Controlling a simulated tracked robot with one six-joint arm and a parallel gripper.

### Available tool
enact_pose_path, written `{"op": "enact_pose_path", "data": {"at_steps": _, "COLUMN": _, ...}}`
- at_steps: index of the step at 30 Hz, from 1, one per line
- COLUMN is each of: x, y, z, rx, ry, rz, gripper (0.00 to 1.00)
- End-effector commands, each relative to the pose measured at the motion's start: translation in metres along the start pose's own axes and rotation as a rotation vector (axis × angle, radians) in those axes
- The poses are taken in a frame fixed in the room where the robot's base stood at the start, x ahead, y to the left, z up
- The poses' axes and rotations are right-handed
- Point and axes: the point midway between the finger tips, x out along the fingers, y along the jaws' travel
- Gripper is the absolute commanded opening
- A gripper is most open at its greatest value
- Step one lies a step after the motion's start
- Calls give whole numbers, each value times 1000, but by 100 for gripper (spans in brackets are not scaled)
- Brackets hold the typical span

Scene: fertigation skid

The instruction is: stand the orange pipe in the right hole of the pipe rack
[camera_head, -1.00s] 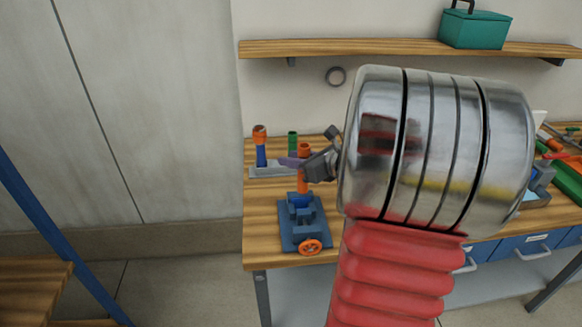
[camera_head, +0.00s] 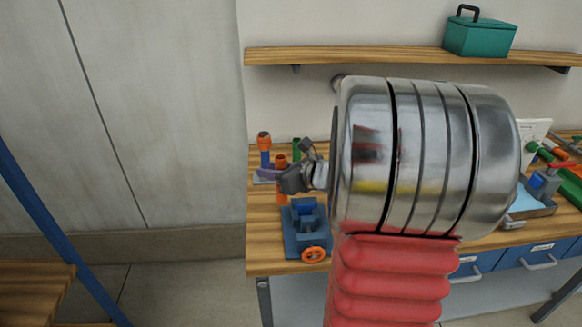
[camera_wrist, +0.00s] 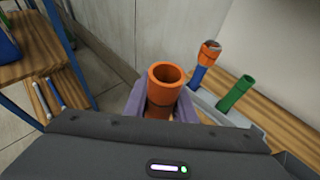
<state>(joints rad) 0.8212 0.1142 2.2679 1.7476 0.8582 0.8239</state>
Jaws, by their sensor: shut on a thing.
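An orange pipe (camera_wrist: 165,76) stands roughly upright between the purple fingers of my gripper (camera_wrist: 158,104) in the wrist view. The gripper is shut on it. In the head view the orange pipe (camera_head: 282,161) shows with my gripper (camera_head: 272,174) around it, in front of the grey pipe rack (camera_head: 259,180). The rack also shows in the wrist view (camera_wrist: 232,117). It holds a blue pipe with an orange top (camera_wrist: 203,66) and, to the right, a green pipe (camera_wrist: 236,93). The rack holes are hidden or too small to make out.
A blue vise (camera_head: 306,228) with an orange handwheel stands at the bench's front left. Its jaws look empty. A shelf (camera_head: 380,57) with a teal toolbox (camera_head: 480,36) is above. A tray and other items lie at the right. My arm hides the bench middle.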

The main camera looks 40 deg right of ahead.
Motion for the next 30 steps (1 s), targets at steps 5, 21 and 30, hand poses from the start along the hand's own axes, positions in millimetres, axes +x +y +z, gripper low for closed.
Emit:
{"op": "enact_pose_path", "data": {"at_steps": 5, "x": 33, "y": 47, "z": 1, "rx": -15, "ry": 2, "rz": 41, "gripper": 2}}
{"op": "enact_pose_path", "data": {"at_steps": 21, "x": 97, "y": 192, "z": -22, "rx": -54, "ry": 5, "rz": 136, "gripper": 2}}
{"op": "enact_pose_path", "data": {"at_steps": 30, "x": 107, "y": 248, "z": -42, "rx": -69, "ry": 2, "rz": 169, "gripper": 2}}
